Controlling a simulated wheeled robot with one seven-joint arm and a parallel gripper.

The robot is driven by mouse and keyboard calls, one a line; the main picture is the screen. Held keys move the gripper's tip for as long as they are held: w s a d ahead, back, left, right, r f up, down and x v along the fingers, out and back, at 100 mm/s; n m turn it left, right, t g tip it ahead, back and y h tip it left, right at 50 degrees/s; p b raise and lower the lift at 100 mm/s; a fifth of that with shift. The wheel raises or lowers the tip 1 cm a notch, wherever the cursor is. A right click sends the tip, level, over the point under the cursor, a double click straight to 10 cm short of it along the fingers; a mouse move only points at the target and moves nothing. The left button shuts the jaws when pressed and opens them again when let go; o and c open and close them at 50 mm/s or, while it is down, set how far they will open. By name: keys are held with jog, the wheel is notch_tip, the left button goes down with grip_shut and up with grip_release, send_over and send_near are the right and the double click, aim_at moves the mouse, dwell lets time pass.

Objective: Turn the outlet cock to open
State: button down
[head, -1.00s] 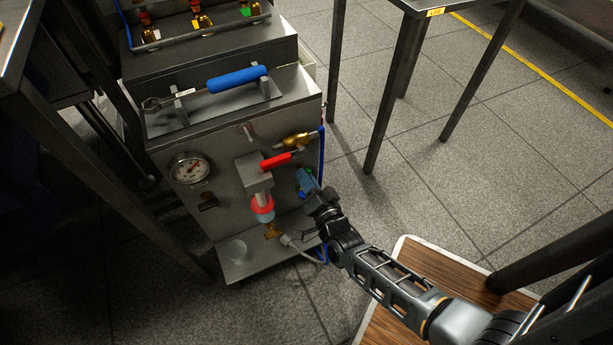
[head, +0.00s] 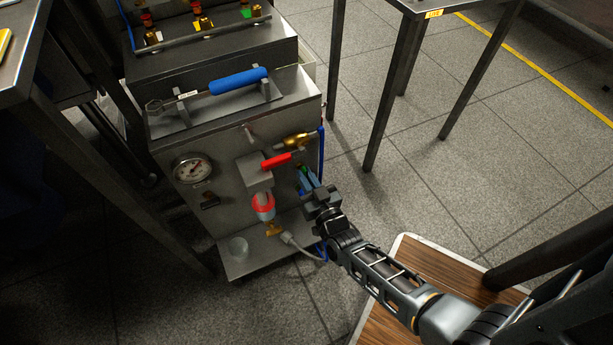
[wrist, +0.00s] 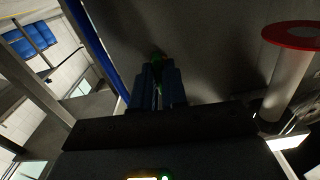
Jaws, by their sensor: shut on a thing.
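My gripper (head: 307,181) is at the lower right of the steel cabinet's front panel. Its two blue fingers (wrist: 158,86) are close together in the wrist view, shut on a small green handle (wrist: 158,57). A bit of this green handle (head: 301,171) shows above the fingertips in the head view. The rest of it is hidden by the fingers. No label shows which cock is the outlet. A red lever (head: 276,160) and a brass fitting (head: 294,141) sit above and left of my gripper, apart from it.
A red-ringed cylinder (head: 263,208) hangs left of my gripper, with a clear cup (head: 238,248) on the ledge below. A gauge (head: 192,169) is farther left. A blue hose (head: 321,150) runs along the cabinet's right edge.

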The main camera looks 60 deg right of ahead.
jog(key=shift+f+n, duration=0.1)
jog(key=shift+n, duration=0.4)
jog(key=c, duration=1.2)
grip_release()
jog(key=p+v, duration=0.1)
jog(key=v, duration=0.7)
jog(key=shift+p, duration=0.35)
jog(key=s+a+r+n+y, duration=0.25)
jog(key=s+a+r, duration=0.2)
jog(key=r, duration=0.25)
jog(key=s+a+r+n+y, duration=0.1)
jog(key=s+a+r+y, duration=0.3)
jog(key=r, duration=0.3)
jog(key=s+a+r+n+y, duration=0.2)
jog(key=s+a+r, duration=0.3)
jog(key=s+r, duration=0.15)
notch_tip(320, 180, up, 37)
jog(key=s+n+y+p, duration=0.1)
jog(key=s+p, duration=0.1)
jog(key=p, duration=2.5)
jog(key=shift+a, duration=0.45)
